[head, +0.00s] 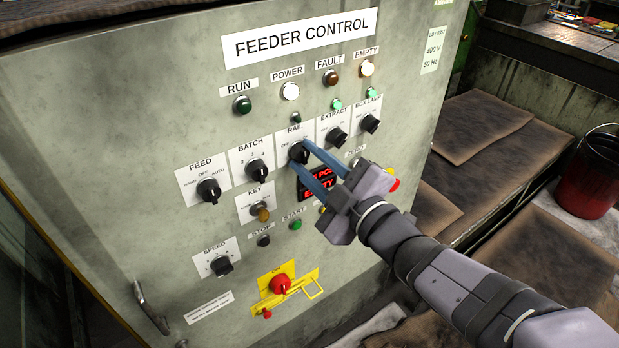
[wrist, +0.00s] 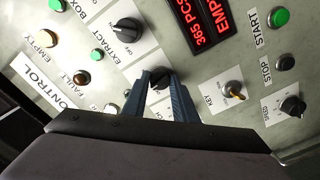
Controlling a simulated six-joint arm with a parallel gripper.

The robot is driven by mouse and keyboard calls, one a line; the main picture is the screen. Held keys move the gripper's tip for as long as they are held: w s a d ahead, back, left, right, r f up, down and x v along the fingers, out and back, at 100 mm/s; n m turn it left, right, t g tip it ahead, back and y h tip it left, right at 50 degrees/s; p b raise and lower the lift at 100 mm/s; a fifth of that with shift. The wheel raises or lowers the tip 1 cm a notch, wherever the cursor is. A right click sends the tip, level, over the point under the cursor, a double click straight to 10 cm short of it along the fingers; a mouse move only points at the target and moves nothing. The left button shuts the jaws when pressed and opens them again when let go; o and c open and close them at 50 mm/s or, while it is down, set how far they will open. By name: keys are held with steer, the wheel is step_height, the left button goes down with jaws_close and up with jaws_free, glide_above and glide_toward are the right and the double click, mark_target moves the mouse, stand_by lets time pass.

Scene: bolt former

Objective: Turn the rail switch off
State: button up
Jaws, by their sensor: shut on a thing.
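The rail switch (head: 297,153) is a black rotary knob on a white plate labelled RAIL, in the middle row of the grey FEEDER CONTROL panel (head: 130,120). My gripper (head: 298,158) has its two blue fingers at the knob, one on each side, shut on it. In the wrist view the rail switch (wrist: 162,76) shows between the fingertips (wrist: 163,82). The fingers partly hide its plate, and I cannot tell which mark the knob points to.
The batch knob (head: 257,170) and extract knob (head: 336,137) flank the rail switch closely. A red display (head: 318,183) sits just below, partly behind my fingers. A red emergency button (head: 280,284) on yellow is lower down. A red bucket (head: 590,175) stands at right.

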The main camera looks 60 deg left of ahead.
steer(key=n+b, duration=0.4)
steer(key=b, duration=0.1)
steer(key=shift+f+n, duration=0.25)
steer(key=shift+n, duration=0.05)
steer(key=n+b, duration=0.3)
steer(key=shift+r, duration=0.2)
steer(key=shift+n, duration=0.3)
steer(key=o, duration=1)
steer(key=shift+o, duration=0.2)
steer(key=d, duration=0.7)
steer(key=shift+d+b, duration=0.15)
steer(key=shift+b, duration=0.3)
